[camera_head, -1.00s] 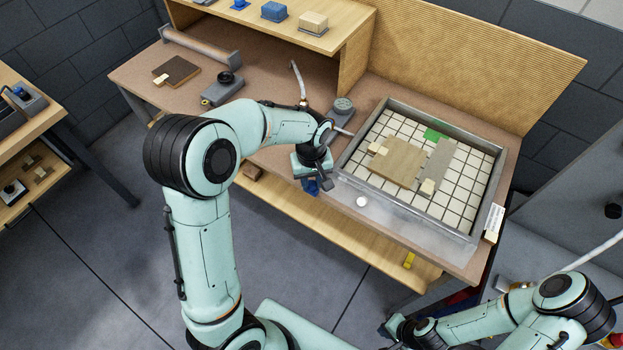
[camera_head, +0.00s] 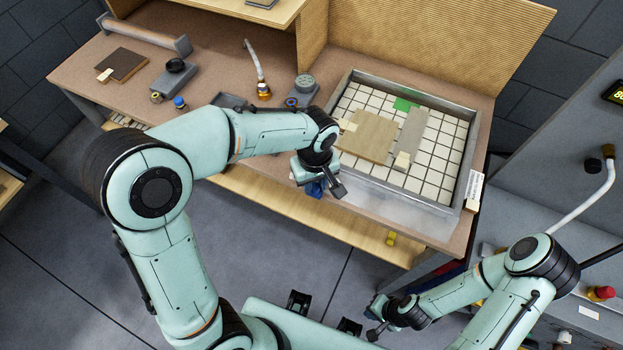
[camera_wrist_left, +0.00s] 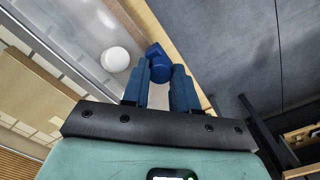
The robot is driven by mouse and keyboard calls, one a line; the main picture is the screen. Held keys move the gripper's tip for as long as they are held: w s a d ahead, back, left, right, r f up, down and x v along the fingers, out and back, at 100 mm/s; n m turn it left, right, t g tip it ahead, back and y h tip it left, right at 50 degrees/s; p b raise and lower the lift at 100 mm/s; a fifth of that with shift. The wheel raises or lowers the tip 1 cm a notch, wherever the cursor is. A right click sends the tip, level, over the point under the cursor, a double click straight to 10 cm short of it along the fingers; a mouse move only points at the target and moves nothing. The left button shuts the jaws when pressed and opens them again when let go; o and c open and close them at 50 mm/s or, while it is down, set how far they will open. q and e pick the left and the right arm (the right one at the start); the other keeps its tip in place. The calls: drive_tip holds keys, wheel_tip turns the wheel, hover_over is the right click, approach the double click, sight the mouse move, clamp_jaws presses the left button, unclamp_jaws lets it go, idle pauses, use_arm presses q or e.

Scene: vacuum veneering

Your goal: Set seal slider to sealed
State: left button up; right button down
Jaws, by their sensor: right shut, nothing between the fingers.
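I cannot name the seal slider with certainty. A blue piece (camera_wrist_left: 160,67) with a rounded end shows at the fingertips of my left gripper (camera_wrist_left: 160,88) in the left wrist view, over the wooden table edge. The fingers stand apart on either side of it; whether they grip it is unclear. In the head view my left gripper (camera_head: 322,188) points down at the front left of the grey tray frame (camera_head: 462,205). A white round knob (camera_wrist_left: 115,59) lies beside it on the clear film. My right gripper (camera_head: 376,332) is shut and empty, low at the front, away from the table.
The tray holds wooden panels (camera_head: 368,137) and a green patch (camera_head: 405,104) on a white grid. A shelf overhangs behind. A white label (camera_head: 474,190) sits at the right edge.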

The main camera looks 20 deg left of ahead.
sight(314, 186)
use_arm(q)
drive_tip(key=shift+o, duration=0.9)
wheel_tip(314, 186, up, 14)
drive_tip(key=p, duration=0.1)
drive_tip(key=shift+f, duration=0.25)
use_arm(e)
drive_tip(key=shift+w+r, duration=0.8)
drive_tip(key=shift+r, duration=0.15)
